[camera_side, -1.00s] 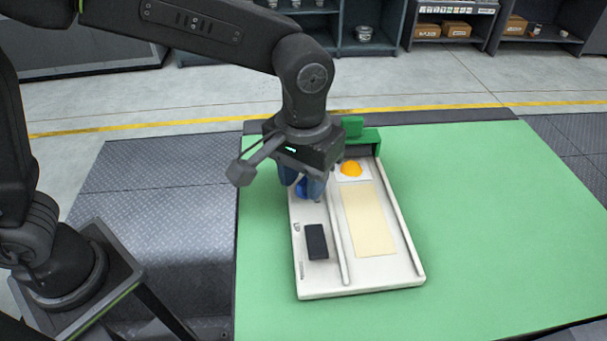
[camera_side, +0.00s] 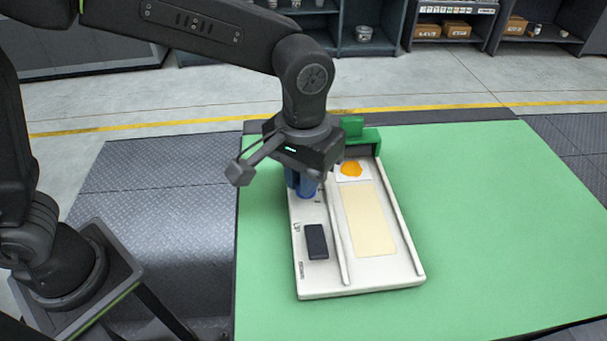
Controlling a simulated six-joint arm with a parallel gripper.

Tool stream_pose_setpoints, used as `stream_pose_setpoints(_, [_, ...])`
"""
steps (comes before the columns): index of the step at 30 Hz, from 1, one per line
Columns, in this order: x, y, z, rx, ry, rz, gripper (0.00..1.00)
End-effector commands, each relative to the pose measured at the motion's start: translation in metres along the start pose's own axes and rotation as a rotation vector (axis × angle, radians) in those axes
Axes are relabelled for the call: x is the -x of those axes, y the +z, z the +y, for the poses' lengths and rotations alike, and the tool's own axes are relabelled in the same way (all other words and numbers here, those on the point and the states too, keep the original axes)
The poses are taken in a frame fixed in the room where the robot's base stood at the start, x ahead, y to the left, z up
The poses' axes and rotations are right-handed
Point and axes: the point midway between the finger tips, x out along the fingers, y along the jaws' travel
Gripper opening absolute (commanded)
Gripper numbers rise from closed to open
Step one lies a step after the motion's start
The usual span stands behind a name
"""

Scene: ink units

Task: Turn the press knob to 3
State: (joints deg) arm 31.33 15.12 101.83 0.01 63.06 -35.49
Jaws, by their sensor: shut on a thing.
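The white press unit (camera_side: 382,270) lies on the green table top. A blue knob (camera_side: 306,188) stands at its left side, partly hidden under my gripper. My gripper (camera_side: 304,190) points down over the knob, with its fingers around it, and is shut on it. The knob's pointer and the number it faces are hidden or too small to read.
A black block (camera_side: 316,241) sits on the unit in front of the knob. A beige strip (camera_side: 368,218) and an orange dome (camera_side: 351,169) on a white square lie to the right. A green part (camera_side: 371,138) stands at the back. The green table (camera_side: 500,220) is clear at right.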

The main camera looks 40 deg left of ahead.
Motion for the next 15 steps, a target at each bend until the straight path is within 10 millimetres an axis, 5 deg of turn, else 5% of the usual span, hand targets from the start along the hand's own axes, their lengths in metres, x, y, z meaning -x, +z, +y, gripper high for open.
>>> stream_pose_setpoints(15, [0.0005,-0.0004,-0.0021,-0.337,0.001,0.0,0.0])
